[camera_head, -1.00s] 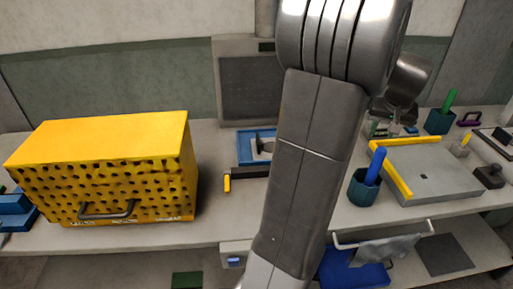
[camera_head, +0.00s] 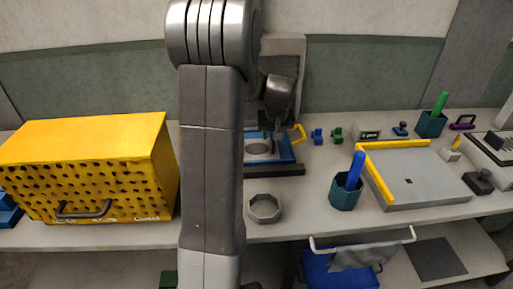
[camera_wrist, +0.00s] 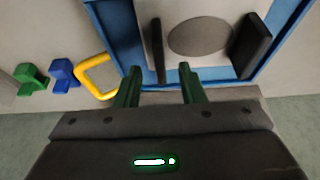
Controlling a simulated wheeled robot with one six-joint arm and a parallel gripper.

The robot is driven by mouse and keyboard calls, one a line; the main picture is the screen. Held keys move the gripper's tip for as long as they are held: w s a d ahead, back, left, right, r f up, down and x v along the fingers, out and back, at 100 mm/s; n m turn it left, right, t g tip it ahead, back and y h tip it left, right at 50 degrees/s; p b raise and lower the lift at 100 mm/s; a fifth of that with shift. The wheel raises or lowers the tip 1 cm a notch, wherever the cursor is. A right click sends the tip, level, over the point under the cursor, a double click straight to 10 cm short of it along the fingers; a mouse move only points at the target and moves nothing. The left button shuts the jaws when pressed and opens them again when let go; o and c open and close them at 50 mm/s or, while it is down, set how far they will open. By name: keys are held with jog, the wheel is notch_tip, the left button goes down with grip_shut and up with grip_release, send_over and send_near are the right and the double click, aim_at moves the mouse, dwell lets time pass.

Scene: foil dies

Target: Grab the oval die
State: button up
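In the wrist view a flat grey oval (camera_wrist: 200,36) lies inside a blue-framed tray (camera_wrist: 272,64), between two dark bars. Small blocks, blue (camera_wrist: 63,73) and green (camera_wrist: 30,77), stand beside the tray. I cannot tell which piece is the oval die. In the head view the oval (camera_head: 258,147), blue block (camera_head: 317,136) and green block (camera_head: 337,134) also show. My gripper (camera_wrist: 158,68) has its green fingers spread apart with nothing held between them, over the tray's edge near one dark bar. In the head view its fingers are too small to make out.
A yellow loop (camera_wrist: 98,75) is beside the tray. A grey octagonal dish (camera_head: 264,208) stands in front. To the right are a teal cup (camera_head: 345,195) with a blue stick and a grey plate (camera_head: 425,180) with yellow edges. A yellow perforated box (camera_head: 90,150) fills the left.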

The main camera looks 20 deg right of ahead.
aim_at(272, 137)
jog(key=shift+x, duration=1.6)
jog(key=shift+s, duration=0.1)
grip_shut()
